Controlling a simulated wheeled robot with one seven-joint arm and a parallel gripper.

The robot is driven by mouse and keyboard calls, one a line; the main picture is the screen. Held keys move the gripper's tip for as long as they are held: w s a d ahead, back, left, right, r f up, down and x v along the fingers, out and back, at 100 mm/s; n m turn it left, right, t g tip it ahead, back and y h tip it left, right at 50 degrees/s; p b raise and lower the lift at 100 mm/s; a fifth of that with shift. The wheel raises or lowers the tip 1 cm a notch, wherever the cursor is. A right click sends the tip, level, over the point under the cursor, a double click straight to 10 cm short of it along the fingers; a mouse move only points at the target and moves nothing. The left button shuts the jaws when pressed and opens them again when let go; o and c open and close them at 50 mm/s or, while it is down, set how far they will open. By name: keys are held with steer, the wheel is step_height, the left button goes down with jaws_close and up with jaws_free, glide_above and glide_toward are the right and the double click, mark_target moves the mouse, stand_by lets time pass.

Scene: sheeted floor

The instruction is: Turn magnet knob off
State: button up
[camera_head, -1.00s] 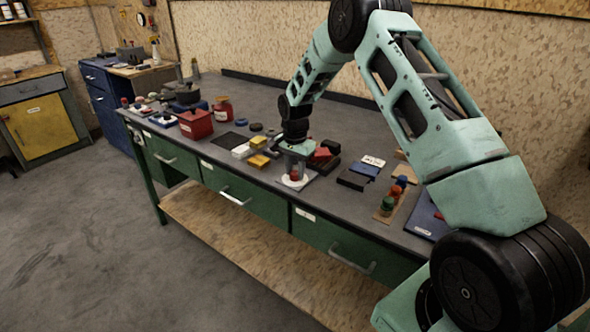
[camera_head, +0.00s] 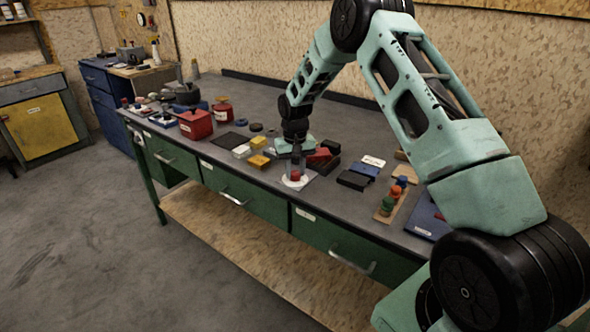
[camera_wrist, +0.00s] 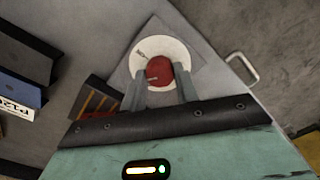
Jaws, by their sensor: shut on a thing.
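The magnet knob (camera_wrist: 159,71) is a red round knob on a white disc (camera_wrist: 178,50) with small dark marks. The disc lies on a grey square plate near the front edge of the workbench. In the head view the red knob (camera_head: 295,175) shows below my gripper (camera_head: 296,172). In the wrist view my gripper (camera_wrist: 160,85) has one finger on each side of the knob, shut on it. The fingers hide part of the disc's near side. The print on the disc is too small to read.
Red and black blocks (camera_head: 322,156) lie close behind the gripper, and yellow and white blocks (camera_head: 257,161) lie to its left. Dark boxes (camera_head: 353,180) and a board with coloured knobs (camera_head: 390,205) are to the right. A drawer handle (camera_wrist: 243,70) juts out at the bench front.

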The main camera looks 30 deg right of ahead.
mark_target(295, 173)
steer(key=n, duration=0.3)
steer(key=shift+r+n, duration=0.1)
steer(key=shift+n, duration=0.2)
steer(key=shift+n+p, duration=0.3)
steer(key=shift+n, duration=1.5)
steer(key=o, duration=1)
steer(key=shift+r, duration=0.1)
step_height(295, 173, up, 17)
steer(key=shift+r+b, duration=0.1)
steer(key=shift+b, duration=1.05)
